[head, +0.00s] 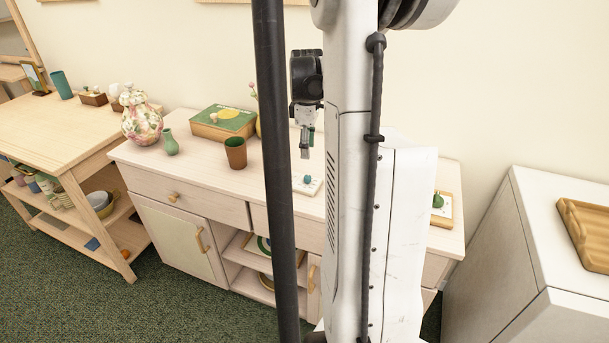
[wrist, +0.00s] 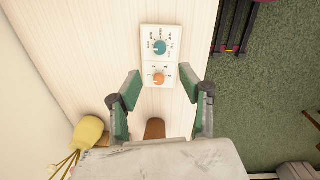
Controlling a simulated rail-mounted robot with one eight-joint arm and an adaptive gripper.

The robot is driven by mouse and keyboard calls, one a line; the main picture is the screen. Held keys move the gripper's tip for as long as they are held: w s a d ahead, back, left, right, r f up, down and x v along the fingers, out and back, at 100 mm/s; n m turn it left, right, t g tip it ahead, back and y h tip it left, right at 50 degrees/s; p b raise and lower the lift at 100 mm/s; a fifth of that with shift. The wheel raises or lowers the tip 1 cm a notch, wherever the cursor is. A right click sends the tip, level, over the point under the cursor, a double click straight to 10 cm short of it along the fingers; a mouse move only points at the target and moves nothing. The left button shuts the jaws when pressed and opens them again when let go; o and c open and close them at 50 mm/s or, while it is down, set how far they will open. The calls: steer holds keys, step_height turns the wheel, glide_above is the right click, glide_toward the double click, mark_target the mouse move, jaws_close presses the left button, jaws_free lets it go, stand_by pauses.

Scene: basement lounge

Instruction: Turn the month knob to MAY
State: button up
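A white panel (wrist: 159,56) lies on the pale wooden sideboard top. It carries a teal knob (wrist: 160,47) and a smaller orange knob (wrist: 158,79), each ringed by small marks too blurred to read, so I cannot tell which month is set. The panel (head: 314,188) and its teal knob (head: 307,179) also show in the head view. My gripper (wrist: 160,84) is open and empty, its green-padded fingers spread either side of the panel's orange-knob end. In the head view my gripper (head: 305,150) hangs above the sideboard, apart from the panel.
A brown cup (head: 235,153), small green vase (head: 170,144), green-topped box (head: 224,122) and floral vase (head: 141,120) stand left on the sideboard (head: 190,165). A yellow vase (wrist: 87,132) shows in the wrist view. A wooden-framed item (head: 443,212) sits right.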

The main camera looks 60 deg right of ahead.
mark_target(308, 176)
steer(key=f, duration=0.5)
steer(key=f+b, duration=0.1)
steer(key=f, duration=0.4)
steer(key=shift+w+d+f, duration=0.1)
steer(key=shift+d+f, duration=0.1)
steer(key=shift+f, duration=0.2)
jaws_close()
